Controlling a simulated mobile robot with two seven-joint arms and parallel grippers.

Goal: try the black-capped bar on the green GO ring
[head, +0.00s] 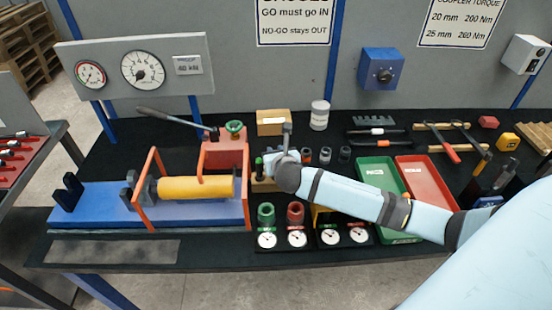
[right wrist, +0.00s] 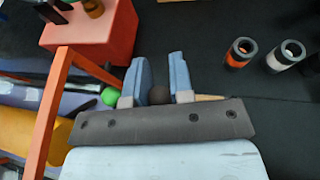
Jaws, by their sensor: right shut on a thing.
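My right gripper (head: 284,168) is over the wooden rack (head: 262,184), behind the ring gauges. In the right wrist view its two fingers (right wrist: 158,82) are closed around the dark round cap of the black-capped bar (right wrist: 158,95). The bar's shaft is hidden, so I cannot tell if it is still seated in the rack. A green-capped bar (head: 259,164) stands just left of the gripper; its cap also shows in the right wrist view (right wrist: 110,96). The green GO ring (head: 266,211) stands at the front of the table, with a red ring (head: 295,211) to its right. My left gripper is not in view.
An orange-framed press with a yellow cylinder (head: 195,187) stands left. Dark-rimmed couplers (head: 325,155) stand right of the gripper. Green (head: 378,170) and red (head: 425,185) trays lie further right. Dial gauges (head: 267,239) line the front edge. My right arm covers part of the table.

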